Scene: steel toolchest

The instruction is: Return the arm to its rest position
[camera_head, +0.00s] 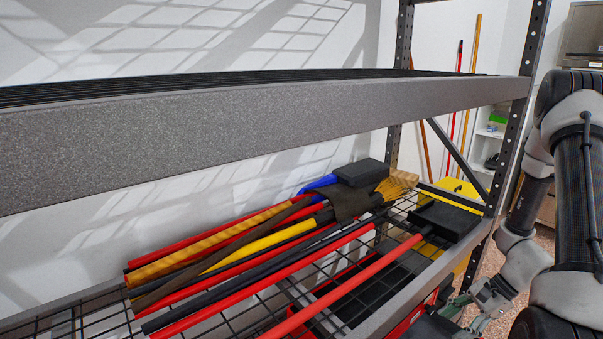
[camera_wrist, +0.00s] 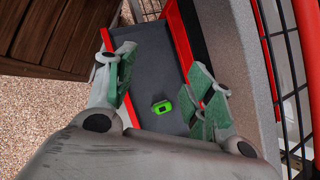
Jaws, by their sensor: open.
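My gripper (camera_wrist: 165,72) is open in the wrist view, with its two green-padded fingers spread wide and nothing between them. Below the fingers is an open red drawer with a dark grey floor (camera_wrist: 150,62). A small bright green object with a dark patch (camera_wrist: 161,107) lies on that floor, apart from both fingers. In the head view my arm comes down the right side, and my gripper (camera_head: 468,303) is low, beside the shelf's right end. Part of the red toolchest (camera_head: 408,322) shows below the wire shelf there; most of it is hidden.
A grey metal rack beam (camera_head: 250,117) crosses the head view. Brooms and poles in red, yellow and black lie on the wire shelf (camera_head: 290,292) below it. A rack upright (camera_head: 512,140) stands close to my arm. A brown wooden piece (camera_wrist: 65,30) borders the drawer's left.

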